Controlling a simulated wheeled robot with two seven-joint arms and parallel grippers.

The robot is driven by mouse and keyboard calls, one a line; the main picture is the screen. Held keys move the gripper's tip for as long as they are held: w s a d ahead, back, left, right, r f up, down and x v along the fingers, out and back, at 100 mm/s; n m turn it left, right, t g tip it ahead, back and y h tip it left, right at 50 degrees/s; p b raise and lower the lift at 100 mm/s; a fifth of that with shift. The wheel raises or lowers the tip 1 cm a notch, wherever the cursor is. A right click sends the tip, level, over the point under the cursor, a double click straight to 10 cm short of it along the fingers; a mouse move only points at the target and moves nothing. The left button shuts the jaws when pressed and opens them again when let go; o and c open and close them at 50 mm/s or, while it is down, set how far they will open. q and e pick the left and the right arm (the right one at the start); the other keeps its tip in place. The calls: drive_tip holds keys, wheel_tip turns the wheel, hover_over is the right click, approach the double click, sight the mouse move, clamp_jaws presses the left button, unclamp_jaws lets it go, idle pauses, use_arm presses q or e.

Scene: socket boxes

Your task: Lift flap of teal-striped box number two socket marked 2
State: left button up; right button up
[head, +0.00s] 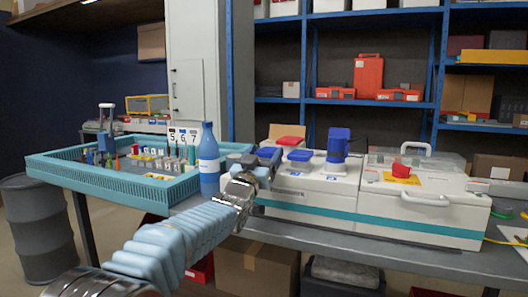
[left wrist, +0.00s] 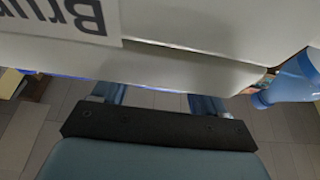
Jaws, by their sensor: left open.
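A white teal-striped box (head: 310,192) stands on the bench right of centre in the head view. On its top are a red flap (head: 291,141), a blue flap (head: 300,155) and a tall blue plug or raised cover (head: 338,142). Small blue labels (head: 294,174) lie in front; their numbers are too small to read. My left gripper (head: 266,157) is open at the box's left end, beside the blue flap; I cannot tell if it touches anything. In the left wrist view its fingers (left wrist: 158,100) point at a pale surface with large upside-down lettering. My right gripper is not in view.
A blue bottle (head: 208,160) stands close left of my gripper; it also shows in the left wrist view (left wrist: 288,82). A teal crate (head: 110,185) with small parts is further left. A second white box (head: 425,200) with a clear lid stands right. Shelves are behind.

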sight(266, 151)
use_arm(q)
drive_tip(key=shift+c, duration=0.4)
clamp_jaws()
drive_tip(key=shift+r+p, duration=0.45)
drive_tip(key=shift+p, duration=0.2)
drive_tip(key=r+g+p, duration=0.1)
drive_tip(key=p, duration=0.1)
drive_tip(key=g+y+p, duration=0.1)
drive_tip(key=p, duration=0.1)
drive_tip(key=shift+w+r+g, duration=0.15)
drive_tip(key=shift+r+g, duration=0.2)
drive_tip(key=shift+g, duration=0.05)
drive_tip(key=shift+w+r+g, duration=0.2)
drive_tip(key=shift+r+g, duration=0.05)
drive_tip(key=shift+g, duration=0.35)
drive_tip(key=shift+w+d+r+g+y, duration=0.2)
drive_tip(key=shift+r+g+y, duration=0.1)
drive_tip(key=shift+g, duration=0.35)
drive_tip(key=shift+w+d+r+g+y, duration=0.1)
drive_tip(key=shift+w+r+g+y, duration=0.15)
drive_tip(key=shift+g, duration=0.4)
drive_tip(key=shift+s, duration=0.1)
drive_tip(key=shift+o, duration=0.4)
unclamp_jaws()
